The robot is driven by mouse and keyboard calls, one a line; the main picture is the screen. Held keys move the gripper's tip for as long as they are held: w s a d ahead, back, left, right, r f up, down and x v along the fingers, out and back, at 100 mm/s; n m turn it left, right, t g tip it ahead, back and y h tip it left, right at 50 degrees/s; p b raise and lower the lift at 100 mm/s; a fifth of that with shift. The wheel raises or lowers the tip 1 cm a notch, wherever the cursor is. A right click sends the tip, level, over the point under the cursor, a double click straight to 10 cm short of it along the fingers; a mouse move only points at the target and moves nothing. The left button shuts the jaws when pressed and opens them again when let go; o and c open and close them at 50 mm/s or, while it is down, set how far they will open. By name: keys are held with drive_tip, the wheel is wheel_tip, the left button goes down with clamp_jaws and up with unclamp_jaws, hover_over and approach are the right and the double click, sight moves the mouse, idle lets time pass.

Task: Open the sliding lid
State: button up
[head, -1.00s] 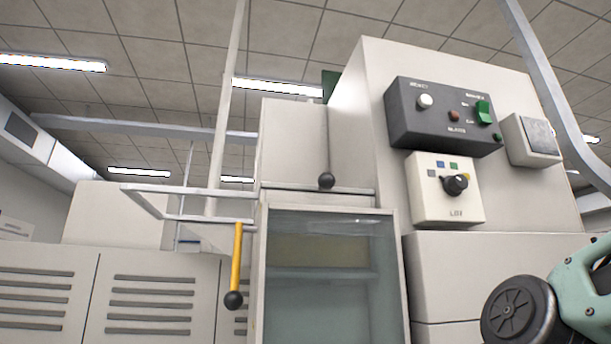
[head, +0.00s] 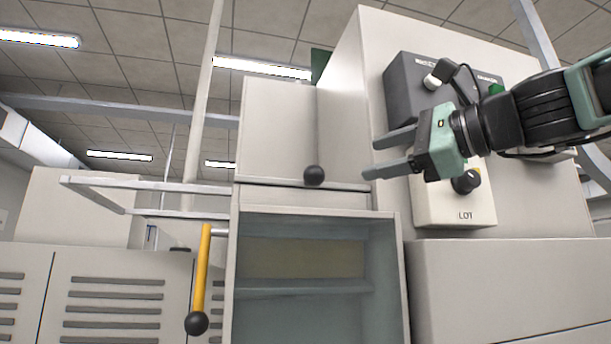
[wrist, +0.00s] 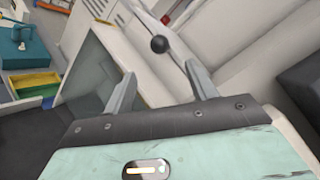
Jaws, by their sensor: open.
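A cabinet with a clear, glass-like front (head: 315,265) stands in the middle of the head view, shelves showing behind it. A black ball knob (head: 314,175) sits at the ledge above this front; it also shows in the wrist view (wrist: 159,44), beyond and between my fingertips. I cannot tell for sure which panel is the sliding lid or whether the knob belongs to it. My gripper (head: 371,156) is open and empty, to the right of the knob and apart from it. Both fingers also show in the wrist view (wrist: 160,76).
A yellow lever (head: 202,270) with a black ball end hangs left of the cabinet, near a metal rail frame (head: 150,186). A dark control box (head: 400,85) and a white dial box (head: 455,205) are behind my arm. A yellow-green bin (wrist: 35,84) shows in the wrist view.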

sight(305, 178)
drive_tip(key=p+x, duration=0.5)
drive_tip(key=x, duration=1.1)
drive_tip(key=shift+f+p, duration=0.1)
drive_tip(key=shift+p, duration=0.3)
